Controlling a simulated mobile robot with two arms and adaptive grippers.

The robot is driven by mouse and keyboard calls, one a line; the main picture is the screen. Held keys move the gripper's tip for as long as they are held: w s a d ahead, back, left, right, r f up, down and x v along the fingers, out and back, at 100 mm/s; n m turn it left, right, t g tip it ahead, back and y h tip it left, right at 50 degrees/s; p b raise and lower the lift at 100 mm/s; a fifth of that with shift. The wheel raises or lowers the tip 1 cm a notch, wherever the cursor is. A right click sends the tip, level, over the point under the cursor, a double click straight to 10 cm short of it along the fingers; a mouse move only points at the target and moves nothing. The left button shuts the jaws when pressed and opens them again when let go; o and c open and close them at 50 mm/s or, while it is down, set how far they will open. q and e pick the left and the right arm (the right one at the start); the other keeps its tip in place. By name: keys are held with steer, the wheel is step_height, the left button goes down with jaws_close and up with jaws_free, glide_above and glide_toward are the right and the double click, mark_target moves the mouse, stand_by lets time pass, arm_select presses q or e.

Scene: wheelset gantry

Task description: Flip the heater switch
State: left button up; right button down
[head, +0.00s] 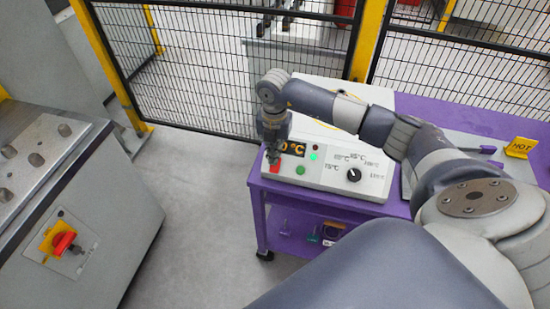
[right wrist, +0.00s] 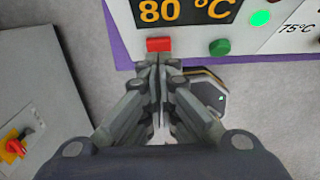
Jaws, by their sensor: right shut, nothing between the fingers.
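The heater (head: 330,177) is a pale box on the purple cart, with its sloped control panel facing me. A red rocker-like button (right wrist: 159,44) and a green button (right wrist: 219,47) sit low on the panel's left part. The display (right wrist: 188,10) above them reads 80 °C. A green lamp (right wrist: 260,18) is lit beside it. A black knob (head: 353,174) is further right among temperature marks. My right gripper (right wrist: 158,62) is shut and empty, its tips just below the red button in the right wrist view; contact cannot be told. My left gripper is out of view.
The purple cart (head: 257,212) has a lower shelf with small items. A yellow HOT sign (head: 520,147) stands at its right. A grey machine with a red-and-yellow rotary switch (head: 62,243) is at left. Black mesh fencing (head: 210,70) runs behind. Floor between is clear.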

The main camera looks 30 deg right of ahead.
mark_target(274, 167)
steer(key=shift+s+f+b, duration=0.1)
steer(key=shift+f+b, duration=1.05)
steer(key=shift+f, duration=0.3)
stand_by(0.7)
steer(key=shift+r, duration=0.1)
steer(key=shift+r+p, duration=0.85)
step_height(274, 167, up, 5)
steer(key=p, duration=0.3)
